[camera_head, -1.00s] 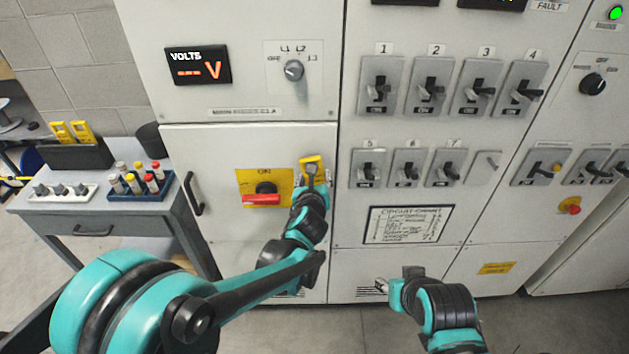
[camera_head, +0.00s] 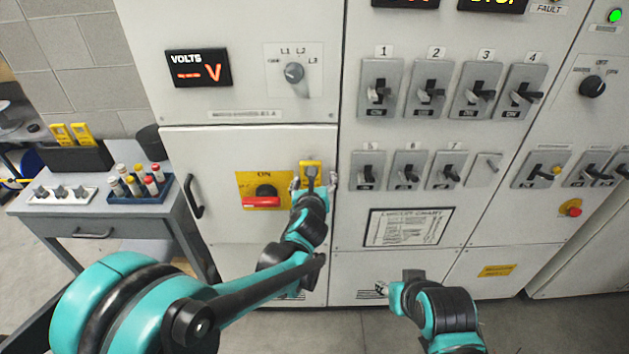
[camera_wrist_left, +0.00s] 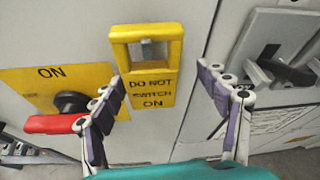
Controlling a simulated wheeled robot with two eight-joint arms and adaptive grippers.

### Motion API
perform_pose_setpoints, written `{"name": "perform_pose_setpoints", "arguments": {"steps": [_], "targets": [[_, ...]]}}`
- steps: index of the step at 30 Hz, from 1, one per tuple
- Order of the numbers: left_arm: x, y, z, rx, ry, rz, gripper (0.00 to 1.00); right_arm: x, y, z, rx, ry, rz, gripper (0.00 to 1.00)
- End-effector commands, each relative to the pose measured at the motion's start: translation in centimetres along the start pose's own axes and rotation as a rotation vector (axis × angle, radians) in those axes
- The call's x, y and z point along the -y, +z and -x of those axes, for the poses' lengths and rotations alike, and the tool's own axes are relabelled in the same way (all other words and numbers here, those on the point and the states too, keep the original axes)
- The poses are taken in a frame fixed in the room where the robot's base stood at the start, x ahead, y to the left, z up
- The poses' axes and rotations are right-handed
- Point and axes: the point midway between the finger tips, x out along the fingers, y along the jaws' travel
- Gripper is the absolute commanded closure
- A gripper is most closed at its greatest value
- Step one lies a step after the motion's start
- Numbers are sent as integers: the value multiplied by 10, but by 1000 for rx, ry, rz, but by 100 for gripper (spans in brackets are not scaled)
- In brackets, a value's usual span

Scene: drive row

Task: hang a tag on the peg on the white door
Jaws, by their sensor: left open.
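The yellow tag (camera_head: 311,168) is at the right side of the white door (camera_head: 225,147). In the left wrist view the tag (camera_wrist_left: 153,85) reads "DO NOT SWITCH ON" and is upright. The grey peg (camera_wrist_left: 147,50) shows through the tag's top opening, so the tag appears to hang on it. My left gripper (camera_head: 313,182) is open, its fingers (camera_wrist_left: 158,78) spread to either side of the tag, with gaps visible. My right gripper (camera_head: 382,288) is low in front of the cabinet; its finger state is too small to tell.
A red switch handle (camera_head: 262,202) on a yellow plate sits left of the tag. The door handle (camera_head: 194,196) is farther left. Two more yellow tags (camera_head: 70,134) stand on a holder on the side bench (camera_head: 150,215). Breaker switches (camera_head: 380,90) fill the right panel.

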Motion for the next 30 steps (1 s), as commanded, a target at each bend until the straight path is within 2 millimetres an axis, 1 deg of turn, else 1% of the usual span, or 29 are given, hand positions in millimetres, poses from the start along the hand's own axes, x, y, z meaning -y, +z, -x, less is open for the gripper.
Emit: {"name": "perform_pose_setpoints", "arguments": {"steps": [4, 7, 11, 15, 18, 21, 25, 30], "targets": [[0, 0, 4, 0, 0, 0, 25, 0, 0, 0, 0, 0, 0, 60], [1, 0, 14, 0, -1, -2, 25, 0, 0, 0, 0, 0, 0, 60], [0, 0, 38, -1, -1, -2, 25, 0, 0, 0, 0, 0, 0, 60], [0, 0, 69, 0, -2, -2, 25, 0, 0, 0, 0, 0, 0, 60], [0, -1, 87, -1, -2, -1, 25, 0, 0, 0, 0, 0, 0, 60], [0, 0, 102, 0, -2, -1, 25, 0, 0, 0, 0, 0, 0, 60], [0, 0, 114, -1, -1, -1, 25, 0, 0, 0, 0, 0, 0, 60], [0, 0, 120, 0, 0, 0, 25, 0, 0, 0, 0, 0, 0, 60]]}}
